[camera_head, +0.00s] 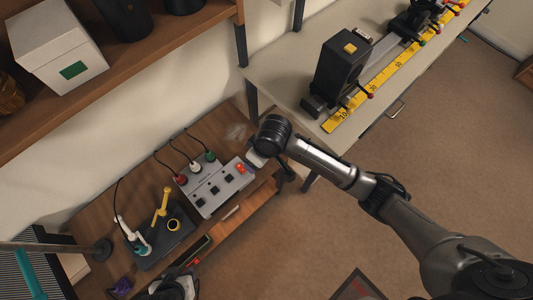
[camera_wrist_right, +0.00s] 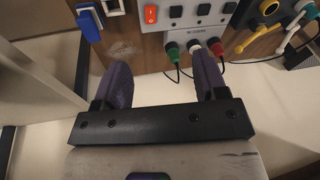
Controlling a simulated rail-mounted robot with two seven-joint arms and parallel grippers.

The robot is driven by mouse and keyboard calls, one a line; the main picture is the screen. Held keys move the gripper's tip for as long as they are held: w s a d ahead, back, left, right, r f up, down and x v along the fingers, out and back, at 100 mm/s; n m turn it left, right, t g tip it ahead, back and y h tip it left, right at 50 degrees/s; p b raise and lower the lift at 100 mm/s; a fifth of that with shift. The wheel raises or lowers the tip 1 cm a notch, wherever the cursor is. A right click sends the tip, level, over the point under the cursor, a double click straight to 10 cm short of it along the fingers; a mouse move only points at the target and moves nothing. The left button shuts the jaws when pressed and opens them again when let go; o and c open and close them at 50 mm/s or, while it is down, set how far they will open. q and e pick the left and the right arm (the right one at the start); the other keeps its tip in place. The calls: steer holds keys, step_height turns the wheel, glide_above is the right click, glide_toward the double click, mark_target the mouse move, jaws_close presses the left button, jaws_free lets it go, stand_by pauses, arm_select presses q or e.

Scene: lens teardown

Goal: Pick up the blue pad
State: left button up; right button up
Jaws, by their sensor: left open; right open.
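A blue pad (camera_wrist_right: 88,24) shows near the top left of the right wrist view, at the wooden bench's edge, beside a small white part. I cannot make it out in the head view, where my right wrist covers that area. My right gripper (camera_wrist_right: 160,60) has its two purple fingers spread and empty. The pad is apart from them, beyond and left of the left finger. In the head view my right gripper's fingers are hidden behind the wrist. My left gripper (camera_head: 160,279) is only partly visible at the bottom edge, by the bench's front, its fingers apart.
A grey control box (camera_head: 214,188) with an orange switch (camera_wrist_right: 151,14) and several cabled plugs sits on the wooden bench (camera_head: 150,180). A dark stand (camera_head: 165,235) with yellow and white parts is left of it. A grey table (camera_head: 285,60) with a yellow-scaled rail stands at upper right.

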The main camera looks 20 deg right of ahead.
steer(key=w+d+f+m+g+h+b, duration=0.1)
steer(key=w+d+f+b, duration=0.35)
steer(key=w+b, duration=0.3)
steer(key=w+d+f+m+h+b, duration=0.1)
steer(key=w+d+f+h+b, duration=0.15)
steer(key=w+f+b, duration=0.5)
steer(key=shift+y, duration=0.35)
steer(key=f+b, duration=0.1)
steer(key=s+f+b, duration=0.1)
steer(key=b, duration=0.1)
steer(key=s+f+b, duration=0.1)
steer(key=shift+d+f, duration=0.25)
steer(key=shift+d, duration=0.05)
steer(key=shift+w+f+b, duration=0.1)
steer(key=shift+f+b, duration=0.25)
steer(key=shift+f, duration=0.15)
step_height(320, 180, down, 5)
steer(key=b, duration=0.3)
steer(key=shift+d+f+b, duration=0.1)
steer(key=shift+b, duration=0.2)
arm_select(q)
step_height(320, 180, down, 26)
steer(key=shift+a+r, duration=0.1)
arm_select(e)
steer(key=shift+c, duration=0.4)
